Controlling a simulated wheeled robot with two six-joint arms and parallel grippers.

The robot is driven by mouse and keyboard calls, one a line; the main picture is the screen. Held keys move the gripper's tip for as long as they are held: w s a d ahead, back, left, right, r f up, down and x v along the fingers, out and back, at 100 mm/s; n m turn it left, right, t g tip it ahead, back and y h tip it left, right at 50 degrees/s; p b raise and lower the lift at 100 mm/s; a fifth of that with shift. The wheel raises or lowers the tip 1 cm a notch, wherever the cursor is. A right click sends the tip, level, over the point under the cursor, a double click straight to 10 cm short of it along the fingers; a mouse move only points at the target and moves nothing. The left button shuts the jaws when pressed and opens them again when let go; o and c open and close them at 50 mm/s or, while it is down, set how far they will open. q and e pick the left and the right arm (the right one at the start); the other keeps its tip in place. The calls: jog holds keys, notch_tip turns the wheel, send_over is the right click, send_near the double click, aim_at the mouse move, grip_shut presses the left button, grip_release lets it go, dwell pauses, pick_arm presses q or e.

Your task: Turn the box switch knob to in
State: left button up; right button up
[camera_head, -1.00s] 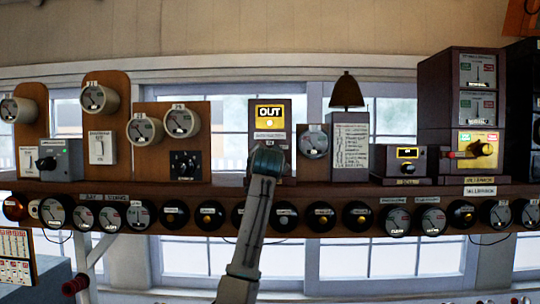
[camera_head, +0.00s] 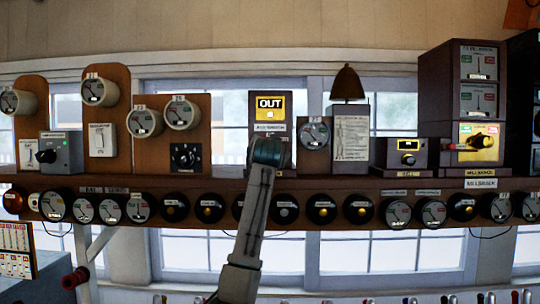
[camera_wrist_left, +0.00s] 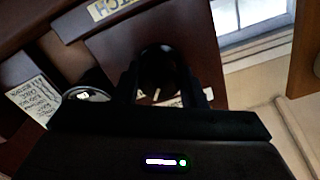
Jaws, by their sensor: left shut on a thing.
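The box switch is a tall brown box (camera_head: 288,97) at the middle of the shelf in the head view. Its lit yellow indicator (camera_head: 270,107) reads OUT. My left arm stands in front of its lower part and hides the knob and my gripper there. In the left wrist view a round black knob (camera_wrist_left: 157,70) with a white pointer mark sits on the brown box face, between the two dark fingers of my left gripper (camera_wrist_left: 168,88). The gripper is shut on the knob. A partly cut-off yellowish label (camera_wrist_left: 110,8) shows above it. My right gripper is not in view.
Switches and gauges on wooden boards stand to the left. A row of round dials runs along the shelf front (camera_head: 400,184). Windows lie behind.

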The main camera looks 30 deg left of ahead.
pick_arm(q)
jog(key=n+b, duration=0.2)
jog(key=n, duration=0.1)
jog(key=shift+f+n, duration=0.15)
jog(key=shift+n, duration=0.15)
jog(key=shift+n+b, duration=1.4)
jog(key=shift+n, duration=0.5)
jog(key=o, duration=1)
jog(key=shift+s, duration=0.1)
